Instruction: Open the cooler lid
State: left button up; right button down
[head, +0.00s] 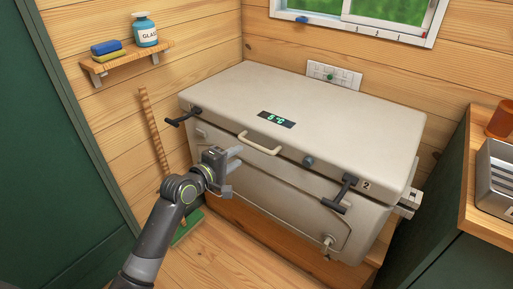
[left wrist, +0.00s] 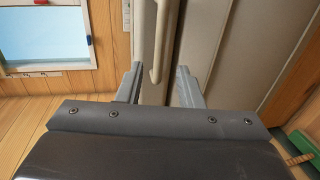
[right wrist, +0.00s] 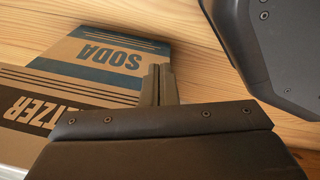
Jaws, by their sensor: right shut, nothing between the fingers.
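The beige cooler (head: 270,190) stands against the wooden walls, its lid (head: 330,115) lying shut with a lit display on top. A pale handle (head: 259,144) sits at the lid's front edge, with dark latches (head: 183,117) (head: 340,195) at either side. My left gripper (head: 234,168) is open and empty in front of the cooler, just below and left of the handle. In the left wrist view, the handle (left wrist: 160,45) shows ahead, between the lines of the two fingers, apart from them. My right gripper (right wrist: 159,82) shows only in its wrist view, shut and empty.
A wooden stick (head: 154,130) leans left of the cooler. A shelf (head: 126,64) hangs on the left wall. Soda and seltzer boxes (right wrist: 90,65) are near my right gripper. Floor in front is clear.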

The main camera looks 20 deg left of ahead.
aim_at(255, 146)
pick_arm(q)
jog(key=b+x, duration=0.1)
jog(key=x, duration=0.9)
grip_shut()
